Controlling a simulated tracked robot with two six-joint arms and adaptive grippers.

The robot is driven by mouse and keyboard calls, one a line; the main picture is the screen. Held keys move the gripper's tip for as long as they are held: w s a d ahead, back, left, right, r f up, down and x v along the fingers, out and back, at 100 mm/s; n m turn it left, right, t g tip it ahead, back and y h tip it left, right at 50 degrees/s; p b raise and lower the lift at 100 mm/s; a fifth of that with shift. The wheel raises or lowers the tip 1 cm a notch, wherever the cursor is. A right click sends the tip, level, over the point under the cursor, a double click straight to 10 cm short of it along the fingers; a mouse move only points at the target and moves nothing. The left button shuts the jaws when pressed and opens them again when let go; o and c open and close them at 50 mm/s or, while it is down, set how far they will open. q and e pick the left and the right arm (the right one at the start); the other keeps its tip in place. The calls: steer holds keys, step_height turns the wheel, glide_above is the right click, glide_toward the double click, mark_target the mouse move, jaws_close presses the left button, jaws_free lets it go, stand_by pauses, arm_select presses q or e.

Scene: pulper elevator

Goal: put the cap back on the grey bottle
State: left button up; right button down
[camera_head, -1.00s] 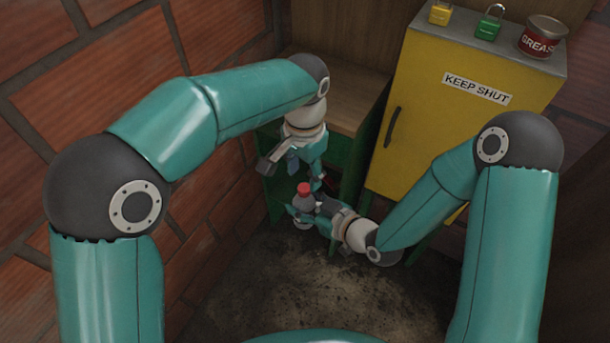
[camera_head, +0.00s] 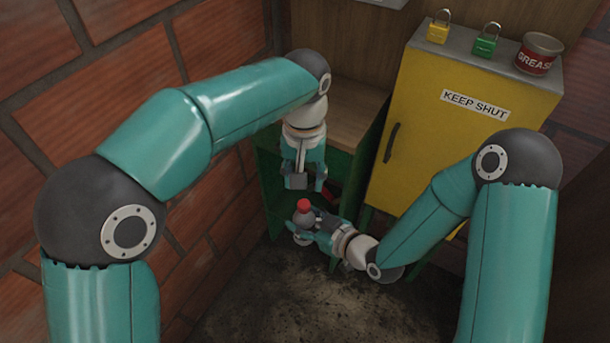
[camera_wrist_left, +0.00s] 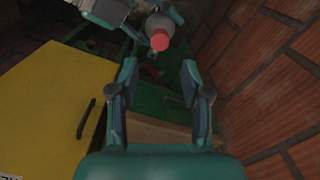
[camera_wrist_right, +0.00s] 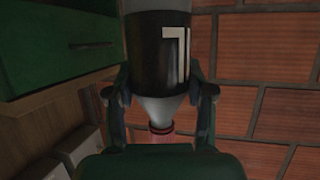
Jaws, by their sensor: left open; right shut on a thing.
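The grey bottle (camera_wrist_right: 158,45) has a black band with a pale mark and is held in my right gripper (camera_head: 303,228), which is shut around it. The red cap (camera_head: 303,204) sits at the top of the bottle's neck; I cannot tell how tightly it is seated. The cap also shows in the left wrist view (camera_wrist_left: 160,41), beyond my open fingers, and its red shows dimly in the right wrist view (camera_wrist_right: 161,130). My left gripper (camera_head: 303,184) is open and empty, pointing down above the cap and apart from it.
A yellow cabinet (camera_head: 425,145) labelled KEEP SHUT stands to the right. On it are a yellow padlock (camera_head: 438,33), a green padlock (camera_head: 485,46) and a red grease can (camera_head: 535,60). A green stand with a wooden top (camera_head: 345,108) is behind the grippers. A brick wall (camera_head: 75,70) closes the left side.

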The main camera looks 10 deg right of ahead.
mark_target(304, 204)
arm_select(q)
steer(key=shift+f, duration=0.15)
steer(key=shift+f, duration=3.9)
jaws_close()
steer(key=shift+o, duration=0.8)
jaws_free()
